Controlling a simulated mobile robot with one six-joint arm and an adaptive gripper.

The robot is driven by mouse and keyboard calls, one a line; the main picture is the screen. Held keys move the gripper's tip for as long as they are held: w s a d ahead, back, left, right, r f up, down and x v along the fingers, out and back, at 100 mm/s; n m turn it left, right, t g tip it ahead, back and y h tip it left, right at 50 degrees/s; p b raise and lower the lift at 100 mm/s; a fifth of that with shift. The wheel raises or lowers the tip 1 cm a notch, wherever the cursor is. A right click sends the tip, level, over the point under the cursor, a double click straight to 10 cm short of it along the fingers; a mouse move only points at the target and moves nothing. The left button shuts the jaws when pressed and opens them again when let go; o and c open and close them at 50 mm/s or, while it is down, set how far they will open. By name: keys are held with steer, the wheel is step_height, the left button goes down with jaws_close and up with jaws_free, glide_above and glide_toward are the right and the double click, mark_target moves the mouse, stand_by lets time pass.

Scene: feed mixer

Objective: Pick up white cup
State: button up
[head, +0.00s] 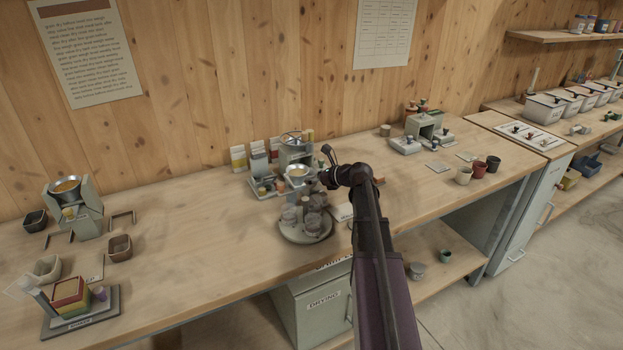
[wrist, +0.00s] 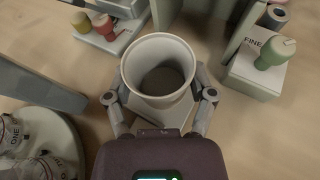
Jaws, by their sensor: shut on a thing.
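The white cup (wrist: 160,68) stands mouth up in the wrist view, and I look down into its empty, shadowed inside. My gripper (wrist: 160,100) has one finger on each side of the cup and is shut on it. A pale flat surface shows below the cup, between the fingers. In the head view my arm's dark end is over the bench, right of the round tray, and I cannot make out the held cup there.
A round tray (head: 305,236) with several glass jars is left of my arm. A block marked FINE (wrist: 250,75) with a green knob is close right of the cup. Several small cups, including a red cup (head: 479,168), stand farther right.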

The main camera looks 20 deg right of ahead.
step_height(320, 180, up, 9)
steer(key=p, duration=0.8)
steer(key=shift+f, duration=0.1)
